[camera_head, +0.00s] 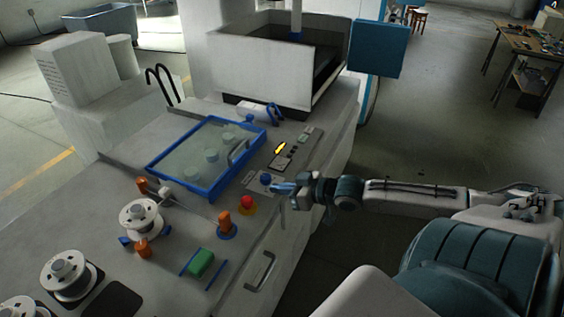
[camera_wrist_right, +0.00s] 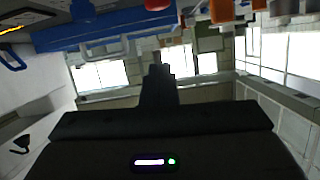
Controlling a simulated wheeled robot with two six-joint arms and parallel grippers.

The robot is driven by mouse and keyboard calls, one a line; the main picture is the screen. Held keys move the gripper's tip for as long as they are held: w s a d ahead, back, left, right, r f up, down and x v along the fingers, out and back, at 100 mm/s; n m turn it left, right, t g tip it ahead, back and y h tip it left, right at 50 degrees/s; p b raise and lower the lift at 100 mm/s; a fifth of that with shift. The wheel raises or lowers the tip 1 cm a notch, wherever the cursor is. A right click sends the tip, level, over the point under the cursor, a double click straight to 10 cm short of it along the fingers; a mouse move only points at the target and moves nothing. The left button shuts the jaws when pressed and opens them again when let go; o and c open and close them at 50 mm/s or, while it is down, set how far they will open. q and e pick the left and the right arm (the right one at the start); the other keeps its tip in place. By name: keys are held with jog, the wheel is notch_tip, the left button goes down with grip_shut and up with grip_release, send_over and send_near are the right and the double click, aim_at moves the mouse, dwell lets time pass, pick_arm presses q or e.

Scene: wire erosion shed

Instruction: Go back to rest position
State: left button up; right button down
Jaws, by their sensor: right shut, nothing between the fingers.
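My right gripper (camera_head: 284,189) is shut and empty. In the head view its arm comes in from the right, and its fingertips are at the right edge of the machine's top (camera_head: 180,205), close to a blue knob (camera_head: 266,178). I cannot tell whether they touch the knob. In the right wrist view the dark shut fingers (camera_wrist_right: 157,85) point up the picture with nothing held. My left gripper is in neither view.
A red button (camera_head: 248,203), an orange knob (camera_head: 225,219) and a blue-framed lid (camera_head: 207,158) are near the gripper. Wire spools (camera_head: 141,216) stand at the left. The floor (camera_head: 430,135) behind my right arm is clear up to a workbench (camera_head: 527,45).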

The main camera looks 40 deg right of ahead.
jog(key=shift+s+d, duration=0.1)
jog(key=shift+s, duration=0.05)
dwell(0.6)
jog(key=s+d+f+m+g+h+b, duration=0.1)
jog(key=s+d+f+h, duration=0.1)
jog(key=d+f, duration=0.45)
jog(key=s+d+f+m+h+b, duration=0.1)
jog(key=d+f+h, duration=0.15)
jog(key=f, duration=0.75)
jog(key=s+d+f+m+g+h+b, duration=0.1)
jog(key=s+d+f+h, duration=0.1)
jog(key=d+f, duration=0.5)
jog(key=s+f+m+g+h, duration=0.15)
jog(key=s+f, duration=0.35)
jog(key=f, duration=0.8)
jog(key=s+a+f+g+b, duration=0.25)
jog(key=s+a+f, duration=0.55)
jog(key=s+f, duration=0.4)
jog(key=s+a+f+g+b, duration=0.1)
jog(key=s+a+f+g, duration=0.3)
jog(key=s+a+f, duration=0.55)
jog(key=s+a+f+n+g+y, duration=0.1)
jog(key=s+a+f+g, duration=0.1)
jog(key=s+a+f, duration=0.6)
notch_tip(320, 180, down, 2)
jog(key=shift+s+a+f+y+b, duration=0.1)
jog(key=shift+s+a+y+b, duration=0.2)
jog(key=shift+s, duration=0.6)
jog(key=shift+d, duration=0.1)
